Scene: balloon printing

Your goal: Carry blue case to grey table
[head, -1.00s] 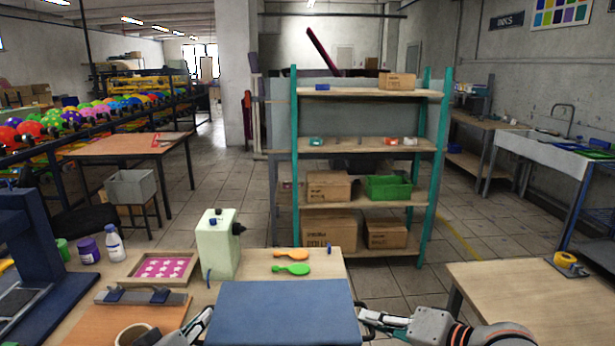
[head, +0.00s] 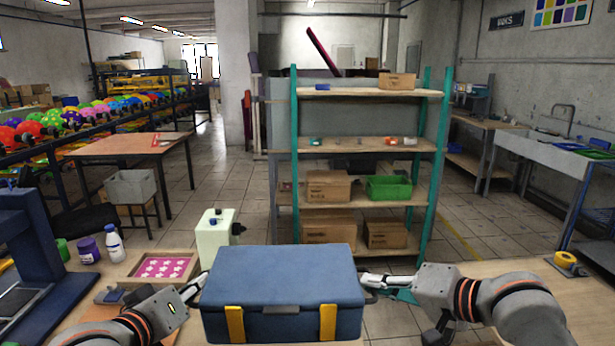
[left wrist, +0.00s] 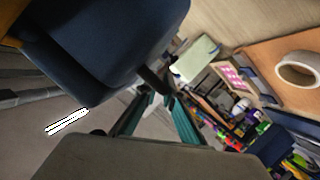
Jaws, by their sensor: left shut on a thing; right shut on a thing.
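In the left wrist view the case (left wrist: 105,45) fills the upper left, beside the left gripper's fingers. I cannot make out a grey table for certain.
The wooden workbench holds a pale green canister (head: 214,238), a pink printing frame (head: 163,267) and bottles (head: 114,243). A teal-posted shelf (head: 432,165) with boxes stands ahead. A wooden table with yellow tape (head: 566,261) is at the right. Floor shows between shelf and right-hand tables.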

